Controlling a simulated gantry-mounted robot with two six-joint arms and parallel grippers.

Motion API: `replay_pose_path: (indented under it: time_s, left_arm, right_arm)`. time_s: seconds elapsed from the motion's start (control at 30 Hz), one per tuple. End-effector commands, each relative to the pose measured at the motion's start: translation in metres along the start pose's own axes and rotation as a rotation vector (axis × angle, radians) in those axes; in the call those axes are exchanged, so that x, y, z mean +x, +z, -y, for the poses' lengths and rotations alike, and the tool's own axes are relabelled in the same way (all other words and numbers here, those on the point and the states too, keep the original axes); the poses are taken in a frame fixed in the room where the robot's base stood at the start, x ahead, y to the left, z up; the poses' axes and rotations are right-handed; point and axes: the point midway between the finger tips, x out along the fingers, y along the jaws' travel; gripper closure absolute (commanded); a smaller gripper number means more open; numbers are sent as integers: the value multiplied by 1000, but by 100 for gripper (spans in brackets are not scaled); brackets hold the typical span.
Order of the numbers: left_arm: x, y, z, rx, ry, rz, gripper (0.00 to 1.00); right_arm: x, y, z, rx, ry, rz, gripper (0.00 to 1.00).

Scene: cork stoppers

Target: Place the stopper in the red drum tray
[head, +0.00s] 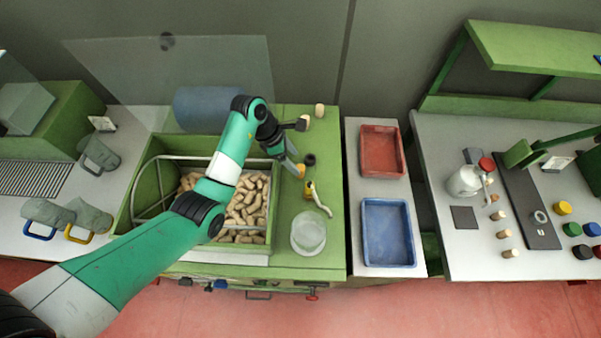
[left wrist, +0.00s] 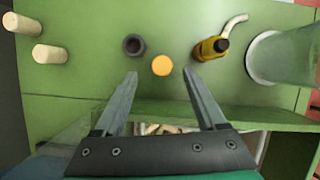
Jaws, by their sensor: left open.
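My left gripper (head: 292,162) is open above the green bench, its fingers pointing at a small round orange-yellow piece (head: 301,170). In the left wrist view the piece (left wrist: 162,65) lies just beyond and between the open fingertips (left wrist: 161,74), with nothing held. I cannot tell whether this piece is a stopper. Two pale cork stoppers (head: 319,110) (head: 303,122) are at the bench's far end; they also show at upper left in the left wrist view (left wrist: 22,23) (left wrist: 50,54). The red tray (head: 382,150) is right of the bench and looks empty. My right gripper is out of view.
A dark ring (left wrist: 133,45), a yellow spouted can (left wrist: 212,47) and a glass jar (head: 308,233) stand close by. A green bin (head: 146,190) full of corks is left. A blue tray (head: 388,232) lies nearer than the red one. More stoppers (head: 504,234) stand on the right-hand table.

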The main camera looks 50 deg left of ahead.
Motion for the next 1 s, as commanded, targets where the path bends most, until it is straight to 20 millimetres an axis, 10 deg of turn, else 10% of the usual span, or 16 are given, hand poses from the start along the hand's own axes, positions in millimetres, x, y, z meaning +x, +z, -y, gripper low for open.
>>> replay_pose_path:
  time_s: [0.77, 1.0]
  left_arm:
    - [60, -3, 3, 0, 2, 1, 27]
    - [60, -3, 3, 0, 1, 1, 66]
  right_arm:
    - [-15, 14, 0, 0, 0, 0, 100]
    - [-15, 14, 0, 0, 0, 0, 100]
